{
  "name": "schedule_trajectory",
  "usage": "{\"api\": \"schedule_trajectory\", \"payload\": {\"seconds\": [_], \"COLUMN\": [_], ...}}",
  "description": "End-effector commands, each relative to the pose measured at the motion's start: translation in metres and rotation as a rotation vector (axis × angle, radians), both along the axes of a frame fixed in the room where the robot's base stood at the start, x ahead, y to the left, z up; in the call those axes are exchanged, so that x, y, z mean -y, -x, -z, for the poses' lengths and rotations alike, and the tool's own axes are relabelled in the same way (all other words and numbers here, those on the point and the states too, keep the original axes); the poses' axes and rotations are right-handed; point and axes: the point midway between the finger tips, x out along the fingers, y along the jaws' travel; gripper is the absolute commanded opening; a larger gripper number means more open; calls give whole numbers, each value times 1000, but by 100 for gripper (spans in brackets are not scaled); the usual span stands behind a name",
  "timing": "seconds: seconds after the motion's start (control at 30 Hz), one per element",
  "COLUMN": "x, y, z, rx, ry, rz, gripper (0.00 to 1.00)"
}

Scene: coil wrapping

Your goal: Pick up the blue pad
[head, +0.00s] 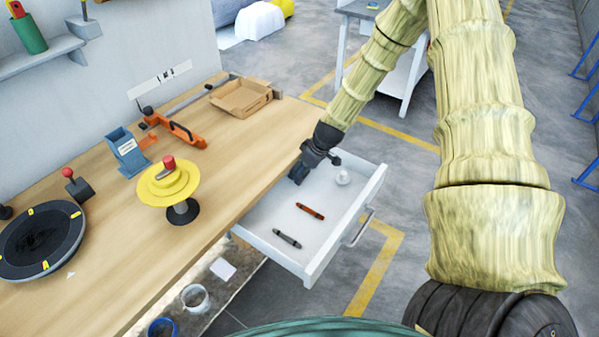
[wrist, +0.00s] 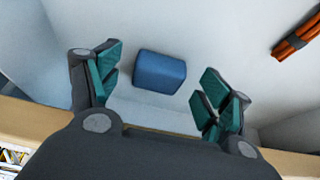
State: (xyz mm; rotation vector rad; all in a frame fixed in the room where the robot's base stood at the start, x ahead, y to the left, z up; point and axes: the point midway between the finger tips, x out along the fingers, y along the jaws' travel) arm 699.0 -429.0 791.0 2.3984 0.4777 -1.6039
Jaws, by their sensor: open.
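The blue pad (wrist: 160,72) is a small rounded block lying on the white floor of the open drawer, seen in the wrist view. My gripper (wrist: 161,88) is open above it. The pad shows between the two green-padded fingers, a little beyond the fingertips' line, and no finger visibly touches it. In the head view my gripper (head: 300,172) reaches into the back left of the white drawer (head: 333,247). The pad is mostly hidden there by the gripper.
An orange-brown tool (head: 310,211), a dark grey tool (head: 287,238) and a white round item (head: 343,178) lie in the drawer. The drawer walls surround my gripper closely at the back. The wooden bench (head: 236,205) edge borders the drawer. The drawer's middle is partly clear.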

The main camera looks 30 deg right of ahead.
Motion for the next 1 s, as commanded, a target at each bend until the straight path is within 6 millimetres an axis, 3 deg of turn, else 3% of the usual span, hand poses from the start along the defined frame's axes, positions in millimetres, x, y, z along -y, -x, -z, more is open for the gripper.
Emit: {"api": "schedule_trajectory", "payload": {"seconds": [0.4, 0.63, 1.0], "x": [-1, -1, 0], "y": [-2, -2, -2], "z": [6, 6, 6], "rx": [0, 0, 1], "ry": [1, 0, 0], "rz": [1, 1, 1], "gripper": [79, 37, 37]}}
